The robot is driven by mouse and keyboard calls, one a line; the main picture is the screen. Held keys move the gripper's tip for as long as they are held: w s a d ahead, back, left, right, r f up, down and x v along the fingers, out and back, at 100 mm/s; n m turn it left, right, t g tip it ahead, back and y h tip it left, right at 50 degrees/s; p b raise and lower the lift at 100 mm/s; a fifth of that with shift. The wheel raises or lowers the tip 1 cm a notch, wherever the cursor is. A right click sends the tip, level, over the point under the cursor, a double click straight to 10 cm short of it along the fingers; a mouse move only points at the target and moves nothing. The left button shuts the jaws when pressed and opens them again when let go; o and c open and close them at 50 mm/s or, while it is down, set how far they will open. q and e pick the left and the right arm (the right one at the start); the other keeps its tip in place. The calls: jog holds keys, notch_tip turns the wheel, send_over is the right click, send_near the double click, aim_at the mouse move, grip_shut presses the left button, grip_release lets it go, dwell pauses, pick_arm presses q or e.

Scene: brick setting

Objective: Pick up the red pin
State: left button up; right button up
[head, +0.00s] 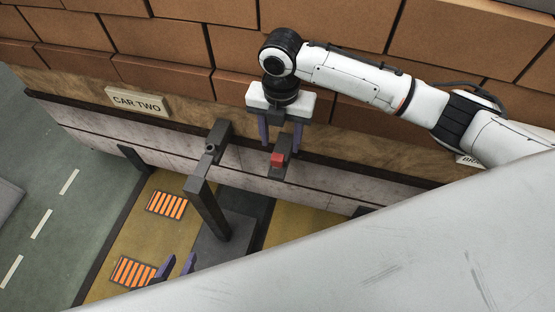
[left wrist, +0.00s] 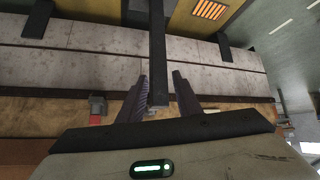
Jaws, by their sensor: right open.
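The red pin (head: 278,159) is a small red block at a dark bracket on the grey wall ledge in the head view. A red piece, apparently the same pin, shows at left in the left wrist view (left wrist: 97,104). My right gripper (head: 281,148) is open and points down. Its two purple fingers are apart, and the pin appears just below and between their tips, without visible grip. My left gripper (head: 182,259) is open, with purple fingertips apart at the bottom of the head view. Its fingers also show in the left wrist view (left wrist: 162,76). Its arm hides the lower right.
A dark post with a crossbar (head: 209,205) stands between my left gripper and the pin. A second dark bracket (head: 218,140) is left of the pin. Orange grilles (head: 166,204) lie on the yellow floor.

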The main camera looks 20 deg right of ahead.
aim_at(278, 157)
jog(key=f, duration=0.5)
jog(key=w+f+b, duration=0.1)
jog(key=f, duration=0.2)
jog(key=shift+a, duration=0.2)
jog(key=shift+r, duration=0.1)
grip_shut()
jog(key=shift+r, duration=0.15)
